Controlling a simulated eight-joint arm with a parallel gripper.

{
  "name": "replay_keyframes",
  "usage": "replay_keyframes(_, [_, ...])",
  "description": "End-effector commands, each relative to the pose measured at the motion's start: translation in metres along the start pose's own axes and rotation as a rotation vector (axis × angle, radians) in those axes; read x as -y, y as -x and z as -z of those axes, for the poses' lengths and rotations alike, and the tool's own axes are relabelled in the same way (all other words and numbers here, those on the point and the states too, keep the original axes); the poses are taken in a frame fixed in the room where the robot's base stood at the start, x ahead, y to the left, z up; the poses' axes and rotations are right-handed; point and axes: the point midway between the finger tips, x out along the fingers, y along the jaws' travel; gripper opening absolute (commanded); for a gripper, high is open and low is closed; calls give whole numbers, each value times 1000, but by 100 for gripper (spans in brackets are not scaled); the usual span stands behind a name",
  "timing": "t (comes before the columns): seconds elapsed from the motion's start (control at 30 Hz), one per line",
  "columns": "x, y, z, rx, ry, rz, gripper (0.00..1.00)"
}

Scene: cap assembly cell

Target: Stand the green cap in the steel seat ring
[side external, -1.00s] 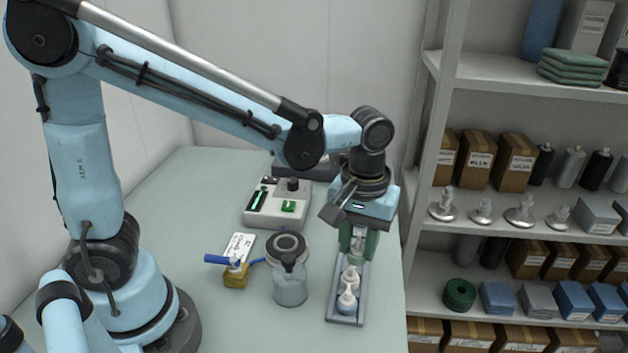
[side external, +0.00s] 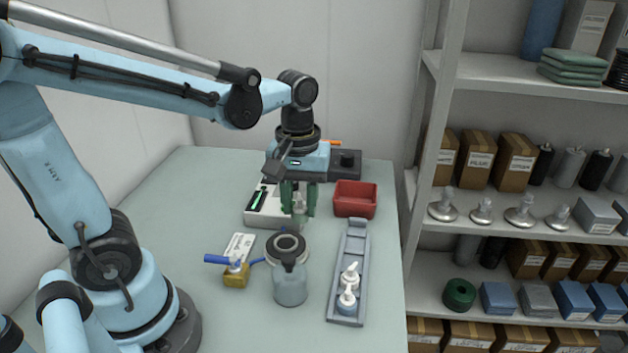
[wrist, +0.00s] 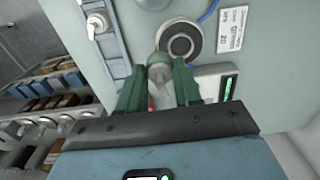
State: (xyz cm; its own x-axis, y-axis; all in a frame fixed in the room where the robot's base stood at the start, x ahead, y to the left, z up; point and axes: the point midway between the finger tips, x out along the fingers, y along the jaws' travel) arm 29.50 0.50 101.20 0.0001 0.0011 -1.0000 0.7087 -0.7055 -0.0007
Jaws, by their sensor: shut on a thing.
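My gripper (side external: 298,209) is shut on a pale grey-green cap (side external: 298,201), which I take to be the green cap. In the wrist view the cap (wrist: 159,75) sits between the two green fingers, with its wide round end beyond the fingertips.
A grey tray (side external: 354,245) at right holds two white-topped caps at its near end. A grey-blue bottle (side external: 290,286) stands before the ring. A yellow block with a blue handle (side external: 235,276) is left. A red bin (side external: 355,199) and a white device (side external: 262,212) are behind.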

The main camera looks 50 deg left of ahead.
Motion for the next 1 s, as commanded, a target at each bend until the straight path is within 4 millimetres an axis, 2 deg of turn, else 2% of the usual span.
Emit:
replay_keyframes(0.1, [22, -1, 12, 0, 48, 0, 21])
replay_keyframes(0.27, [34, -3, 17, 0, 72, 0, 21])
replay_keyframes(0.47, [35, -12, 18, 0, 74, 0, 21])
replay_keyframes(1.0, [35, -63, 18, 0, 73, 0, 21])
